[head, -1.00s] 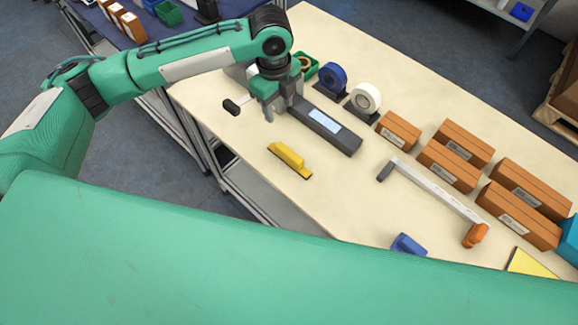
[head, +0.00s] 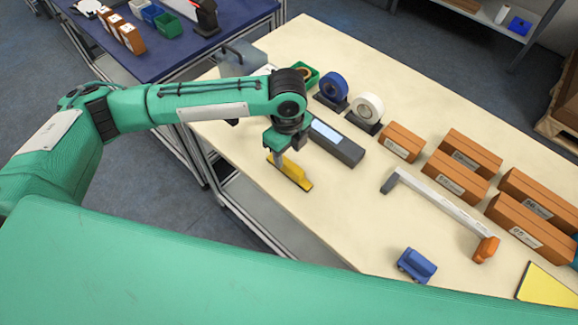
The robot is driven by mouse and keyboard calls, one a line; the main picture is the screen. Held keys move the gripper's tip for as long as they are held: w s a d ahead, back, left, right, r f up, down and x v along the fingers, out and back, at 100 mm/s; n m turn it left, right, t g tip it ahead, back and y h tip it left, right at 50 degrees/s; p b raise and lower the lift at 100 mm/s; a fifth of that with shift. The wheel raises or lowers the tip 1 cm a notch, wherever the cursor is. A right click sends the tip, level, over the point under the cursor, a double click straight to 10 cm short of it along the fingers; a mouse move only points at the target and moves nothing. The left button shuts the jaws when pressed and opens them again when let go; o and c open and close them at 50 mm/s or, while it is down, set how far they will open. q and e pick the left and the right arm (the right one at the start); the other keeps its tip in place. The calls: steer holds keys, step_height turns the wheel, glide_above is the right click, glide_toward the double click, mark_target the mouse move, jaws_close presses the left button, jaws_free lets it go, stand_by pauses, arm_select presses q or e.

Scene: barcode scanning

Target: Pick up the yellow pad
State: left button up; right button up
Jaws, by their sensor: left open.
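The yellow pad (head: 294,173), a small yellow block with a raised ridge, lies near the left edge of the cream table. My left gripper (head: 281,157) is open and points down at the pad's far end. It hides part of that end. I cannot tell whether the fingers touch the pad or are around it. My right gripper is not in view.
A dark grey device (head: 336,146) lies just right of the gripper. Blue (head: 334,85) and white (head: 368,107) tape rolls stand behind it.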

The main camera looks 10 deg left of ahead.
mark_target(289, 163)
arm_select(q)
steer(key=f+p, duration=0.1)
steer(key=f, duration=0.3)
steer(key=shift+s+d+f+p, duration=0.1)
steer(key=shift+s+d+p, duration=0.1)
steer(key=shift+p, duration=0.15)
steer(key=shift+f, duration=0.6)
jaws_close()
steer(key=shift+r, duration=0.1)
step_height(289, 163, up, 20)
steer(key=b, duration=0.3)
steer(key=c, duration=0.7)
jaws_free()
steer(key=shift+c, duration=0.2)
jaws_close()
